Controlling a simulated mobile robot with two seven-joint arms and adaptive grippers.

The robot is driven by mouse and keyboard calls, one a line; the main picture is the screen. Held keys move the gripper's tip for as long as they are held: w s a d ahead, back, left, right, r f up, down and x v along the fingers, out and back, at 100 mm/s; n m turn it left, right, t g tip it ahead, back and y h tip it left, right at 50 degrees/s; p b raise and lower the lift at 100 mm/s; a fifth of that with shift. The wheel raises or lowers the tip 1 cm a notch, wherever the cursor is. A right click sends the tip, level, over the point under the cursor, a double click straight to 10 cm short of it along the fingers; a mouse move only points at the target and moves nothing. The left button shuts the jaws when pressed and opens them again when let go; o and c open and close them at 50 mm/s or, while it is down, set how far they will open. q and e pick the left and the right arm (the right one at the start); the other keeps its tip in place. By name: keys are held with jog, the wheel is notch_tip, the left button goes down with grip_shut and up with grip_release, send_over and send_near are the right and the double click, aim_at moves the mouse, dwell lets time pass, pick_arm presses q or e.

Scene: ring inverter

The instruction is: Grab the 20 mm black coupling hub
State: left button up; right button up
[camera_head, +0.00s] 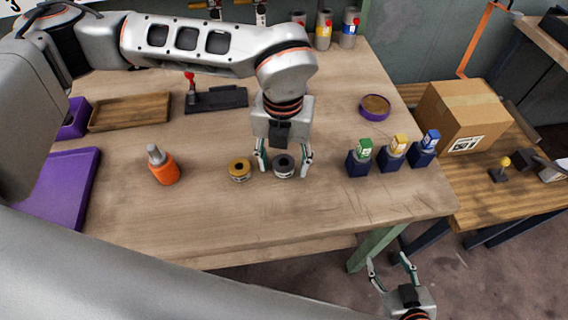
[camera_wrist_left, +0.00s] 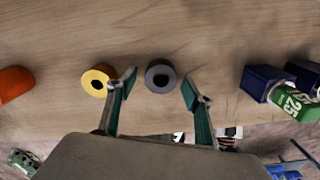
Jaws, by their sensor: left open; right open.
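The black coupling hub (camera_head: 284,166) is a short dark ring with a centre hole, standing on the wooden workbench. My left gripper (camera_head: 284,167) is open above it, with one finger on each side of the hub in the head view. In the left wrist view the hub (camera_wrist_left: 160,76) lies between and slightly beyond the two open fingertips (camera_wrist_left: 160,85); I see no contact. My right gripper (camera_head: 391,266) is open and empty, low beyond the bench's front edge.
Three dark blue holders with green (camera_head: 364,147), yellow (camera_head: 399,142) and blue (camera_head: 431,138) blocks stand to the right. An orange bottle-like object (camera_head: 163,168) stands left. A purple round dish (camera_head: 374,106) sits behind. The bench front (camera_head: 290,215) is clear.

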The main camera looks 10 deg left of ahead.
pick_arm(q)
jog(key=shift+r, duration=0.1)
jog(key=c, duration=1.3)
